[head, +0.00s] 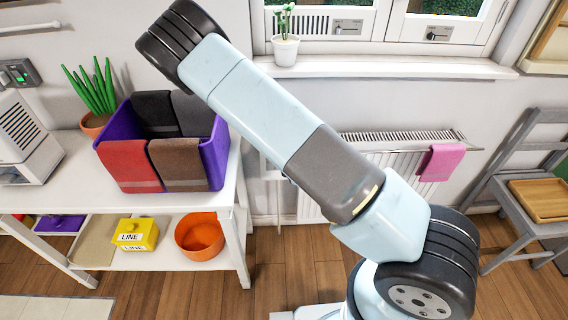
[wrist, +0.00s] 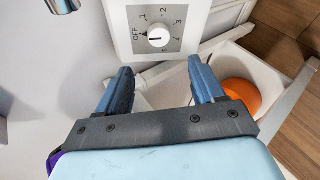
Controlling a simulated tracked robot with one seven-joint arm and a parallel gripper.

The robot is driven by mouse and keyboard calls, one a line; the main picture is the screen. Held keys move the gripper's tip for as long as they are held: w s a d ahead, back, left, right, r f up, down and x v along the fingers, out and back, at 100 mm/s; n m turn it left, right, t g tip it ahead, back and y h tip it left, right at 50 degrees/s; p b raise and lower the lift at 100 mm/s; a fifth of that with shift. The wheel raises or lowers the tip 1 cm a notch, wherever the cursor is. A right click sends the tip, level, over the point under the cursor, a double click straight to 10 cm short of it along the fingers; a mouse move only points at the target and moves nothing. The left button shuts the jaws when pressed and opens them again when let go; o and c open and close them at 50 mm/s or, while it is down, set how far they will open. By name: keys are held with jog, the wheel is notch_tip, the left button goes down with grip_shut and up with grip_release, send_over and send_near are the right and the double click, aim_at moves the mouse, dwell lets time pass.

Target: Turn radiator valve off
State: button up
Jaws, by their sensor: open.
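In the head view, the radiator (head: 398,165) stands under the window, partly behind my arm. My gripper and the dial cannot be made out there.
A white bench (head: 236,205) at the left carries a purple bin (head: 215,155) with cloths. An orange bowl (head: 200,236) and a yellow box (head: 137,233) sit on its lower shelf. A pink cloth (head: 441,162) hangs on the radiator. A grey chair (head: 506,195) stands at the right.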

jog(key=shift+v, duration=1.15)
jog(key=s+d+r+m+g+h, duration=0.1)
jog(key=d+r+m, duration=0.2)
jog(key=r+m, duration=0.35)
jog(key=d+r+m+g, duration=0.1)
jog(key=d+r+m, duration=0.2)
jog(key=r, duration=0.7)
jog(key=s+d+r+m+g+h, duration=0.1)
jog(key=d+r+m, duration=0.3)
jog(key=r, duration=0.5)
jog(key=s+d+r+m+g, duration=0.1)
jog(key=s+d+r+m, duration=0.2)
jog(key=s+r, duration=0.6)
jog(key=s+d+r+m+h, duration=0.1)
jog(key=s+d+r+m, duration=0.2)
jog(key=s+r, duration=0.6)
jog(key=s+m, duration=0.2)
jog(key=s, duration=0.1)
jog(key=shift+s+r+g, duration=0.25)
jog(key=shift+s+g, duration=0.15)
jog(key=shift+c, duration=0.3)
